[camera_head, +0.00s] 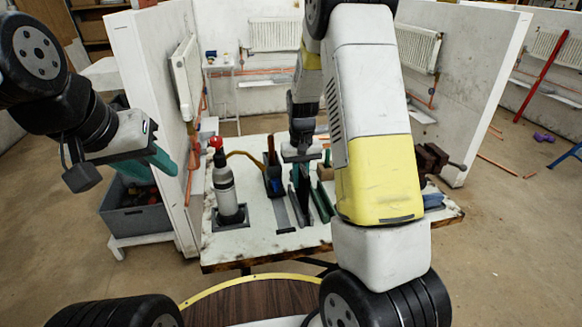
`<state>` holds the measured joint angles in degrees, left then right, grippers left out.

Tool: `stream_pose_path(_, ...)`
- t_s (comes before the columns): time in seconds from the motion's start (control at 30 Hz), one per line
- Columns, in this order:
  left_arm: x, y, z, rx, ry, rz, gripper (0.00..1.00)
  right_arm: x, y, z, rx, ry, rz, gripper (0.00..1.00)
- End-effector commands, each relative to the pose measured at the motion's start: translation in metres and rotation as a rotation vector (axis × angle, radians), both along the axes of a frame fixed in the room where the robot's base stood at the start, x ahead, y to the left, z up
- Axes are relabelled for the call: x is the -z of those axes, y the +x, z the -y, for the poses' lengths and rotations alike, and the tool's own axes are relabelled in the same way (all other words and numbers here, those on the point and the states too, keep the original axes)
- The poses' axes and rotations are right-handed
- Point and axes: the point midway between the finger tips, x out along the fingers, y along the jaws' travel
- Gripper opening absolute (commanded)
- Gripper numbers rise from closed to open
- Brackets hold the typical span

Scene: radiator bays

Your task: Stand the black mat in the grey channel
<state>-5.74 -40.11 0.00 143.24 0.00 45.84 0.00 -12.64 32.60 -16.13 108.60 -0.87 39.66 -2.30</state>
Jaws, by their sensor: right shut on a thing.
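My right gripper (300,160) points down over the table, partly hidden by my own arm. It is shut on a dark, thin, upright piece that looks like the black mat (302,188). The mat's lower end is close to the tabletop; I cannot tell whether it touches. A grey strip that looks like the grey channel (283,214) lies on the table just left of the mat. I cannot make out whether the mat is inside or beside it. My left gripper (152,164), with teal fingers, hangs empty at the left; its finger gap is unclear.
A grey and black bottle with a red top (224,180) stands on the table's left. A dark holder (273,180) is beside it. Green bars (321,203) lie right of the mat. A dark vise (432,160) is at the right. White partition walls (150,90) flank the table.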

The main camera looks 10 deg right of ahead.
Motion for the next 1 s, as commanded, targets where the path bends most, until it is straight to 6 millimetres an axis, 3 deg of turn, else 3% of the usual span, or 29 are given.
stream_pose_path(1.0, 0.000, 0.000, 0.000, 0.000, 0.000, 0.000, 0.36, 0.019, 0.000, -0.001, -0.001, 0.000, -0.001, 0.00)
